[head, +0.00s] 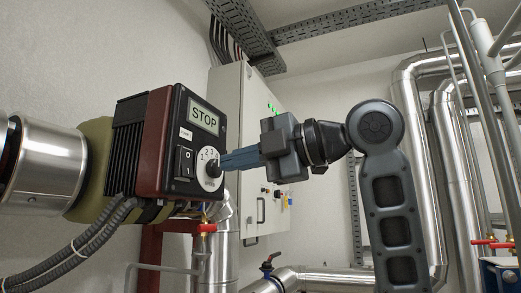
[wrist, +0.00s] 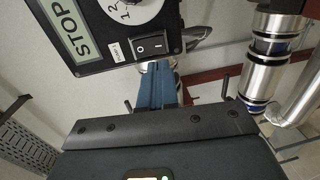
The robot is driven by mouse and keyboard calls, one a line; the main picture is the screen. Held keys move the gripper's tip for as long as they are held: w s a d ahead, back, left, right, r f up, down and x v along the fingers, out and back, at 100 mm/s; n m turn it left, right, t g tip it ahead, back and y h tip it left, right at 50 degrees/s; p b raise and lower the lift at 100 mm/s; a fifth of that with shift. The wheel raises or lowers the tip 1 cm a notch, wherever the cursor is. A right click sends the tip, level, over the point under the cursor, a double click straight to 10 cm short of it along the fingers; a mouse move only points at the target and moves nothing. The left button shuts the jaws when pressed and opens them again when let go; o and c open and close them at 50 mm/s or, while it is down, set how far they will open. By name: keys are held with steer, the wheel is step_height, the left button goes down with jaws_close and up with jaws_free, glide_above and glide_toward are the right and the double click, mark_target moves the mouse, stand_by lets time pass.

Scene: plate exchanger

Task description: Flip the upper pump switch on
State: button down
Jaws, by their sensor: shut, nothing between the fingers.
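The pump (head: 140,145) has a dark red and black head with a tilted control panel. Its display (head: 203,116) reads STOP, also seen in the wrist view (wrist: 66,25). The black rocker switch (head: 184,162) sits at the panel's lower left; it shows in the wrist view (wrist: 150,45), but its position is too small to tell. A white dial (head: 211,183) with a black knob is beside it. My gripper (head: 222,161) is shut and empty, its blue fingertips near the dial. In the wrist view the fingertips (wrist: 158,66) appear just beyond the panel edge by the switch; contact cannot be told.
A grey cabinet (head: 237,140) with green lights stands behind the gripper. Silver pipes (head: 440,150) run at the right, and a silver pipe (head: 45,165) joins the pump at left. Grey hoses (head: 85,240) hang below the pump. A red-handled valve (head: 207,228) is underneath.

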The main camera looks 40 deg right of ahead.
mark_target(189, 174)
steer(key=p+x, duration=0.1)
steer(key=x, duration=0.4)
steer(key=shift+w+a, duration=0.15)
steer(key=shift+w, duration=0.15)
steer(key=shift+w+a+f, duration=0.1)
steer(key=shift+w+a, duration=0.15)
steer(key=shift+w, duration=0.25)
steer(key=shift+w+a+f, duration=0.1)
steer(key=shift+w, duration=0.05)
